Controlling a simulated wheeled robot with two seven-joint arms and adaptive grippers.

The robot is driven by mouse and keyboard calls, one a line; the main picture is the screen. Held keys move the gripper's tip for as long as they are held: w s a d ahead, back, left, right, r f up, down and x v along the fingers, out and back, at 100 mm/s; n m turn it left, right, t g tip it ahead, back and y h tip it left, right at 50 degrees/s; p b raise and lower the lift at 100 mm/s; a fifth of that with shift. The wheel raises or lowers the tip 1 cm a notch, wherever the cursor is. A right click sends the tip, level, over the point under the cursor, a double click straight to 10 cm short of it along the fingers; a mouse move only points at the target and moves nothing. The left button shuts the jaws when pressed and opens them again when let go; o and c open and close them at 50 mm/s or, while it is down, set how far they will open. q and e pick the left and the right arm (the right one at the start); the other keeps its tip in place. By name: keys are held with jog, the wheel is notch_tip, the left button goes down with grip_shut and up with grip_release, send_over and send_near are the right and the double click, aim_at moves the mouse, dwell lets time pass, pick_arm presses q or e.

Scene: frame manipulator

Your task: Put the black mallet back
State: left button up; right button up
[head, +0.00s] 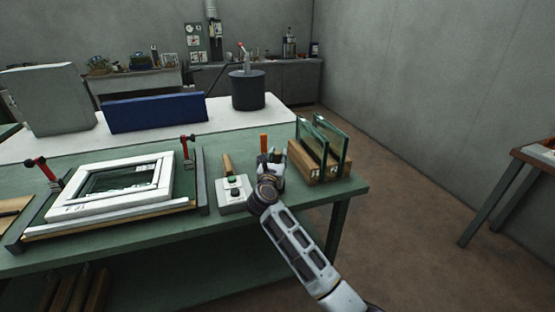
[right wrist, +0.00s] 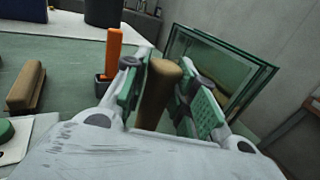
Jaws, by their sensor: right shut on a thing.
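My right gripper (head: 270,160) is over the green table, between the control box and the glass rack. In the right wrist view, the gripper (right wrist: 160,95) is shut on a round brown wooden handle (right wrist: 157,92), which stands between its two green-padded fingers. I take this to be the mallet's handle. No black mallet head shows; the lower end is hidden by the gripper body. My left gripper is not in view.
An orange upright piece (right wrist: 114,50) with a dark base stands just left of the gripper. Glass panes (head: 325,140) in a wooden rack stand close on the right. A control box (head: 234,195), a wooden piece (head: 228,164) and a white window frame (head: 110,187) lie left.

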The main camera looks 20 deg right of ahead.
jog(key=shift+f, duration=0.1)
dwell(0.4)
jog(key=o, duration=1)
